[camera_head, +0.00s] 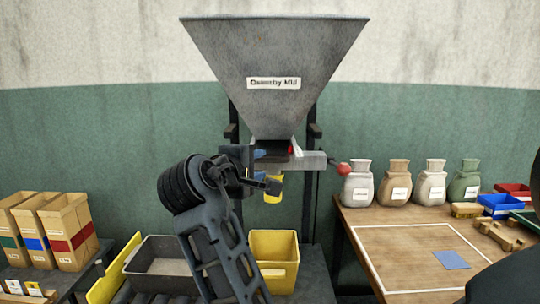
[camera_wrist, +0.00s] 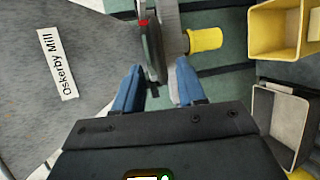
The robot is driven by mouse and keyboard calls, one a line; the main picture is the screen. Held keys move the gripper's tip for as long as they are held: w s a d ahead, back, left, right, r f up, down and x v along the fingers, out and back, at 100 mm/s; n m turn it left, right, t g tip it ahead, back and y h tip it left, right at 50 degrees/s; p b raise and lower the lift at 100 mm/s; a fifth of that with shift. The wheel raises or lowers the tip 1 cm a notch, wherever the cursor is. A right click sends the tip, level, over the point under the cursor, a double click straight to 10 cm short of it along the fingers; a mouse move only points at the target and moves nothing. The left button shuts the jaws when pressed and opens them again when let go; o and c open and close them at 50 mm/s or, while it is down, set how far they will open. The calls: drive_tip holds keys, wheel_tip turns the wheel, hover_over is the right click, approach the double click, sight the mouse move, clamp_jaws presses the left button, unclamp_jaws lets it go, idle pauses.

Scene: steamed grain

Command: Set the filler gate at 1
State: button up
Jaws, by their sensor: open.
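The grey hopper (camera_head: 275,60), labelled as a mill, hangs above the filler. At its throat, a light grey gate body (camera_head: 311,160) carries a small red mark (camera_head: 290,149), and a red knob (camera_head: 343,169) is at its right end. A yellow spout (camera_head: 273,190) hangs below; it also shows in the wrist view (camera_wrist: 205,39). My gripper (camera_head: 261,160) is at the left of the throat. In the wrist view, its blue fingers (camera_wrist: 158,85) are apart, with a dark plate edge (camera_wrist: 153,55) just ahead of the gap. Contact and the gate's scale numbers cannot be made out.
A yellow bin (camera_head: 274,246) and a grey bin (camera_head: 163,258) stand below. Cartons (camera_head: 68,230) are at the left. Several sacks (camera_head: 394,184) stand at the back of the wooden table (camera_head: 350,222) at right. Dark posts (camera_head: 313,130) flank the hopper.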

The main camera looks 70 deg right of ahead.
sight(269, 161)
drive_tip(key=shift+d+f+p, duration=0.1)
drive_tip(key=shift+d+f, duration=0.15)
drive_tip(key=shift+d, duration=1.05)
drive_tip(key=shift+d+f+p, duration=0.1)
drive_tip(key=shift+d+f, duration=0.15)
drive_tip(key=shift+d, duration=1)
drive_tip(key=shift+d+f+p, duration=0.1)
drive_tip(key=shift+d+f, duration=0.15)
drive_tip(key=shift+d, duration=1.05)
drive_tip(key=shift+c, duration=0.5)
clamp_jaws()
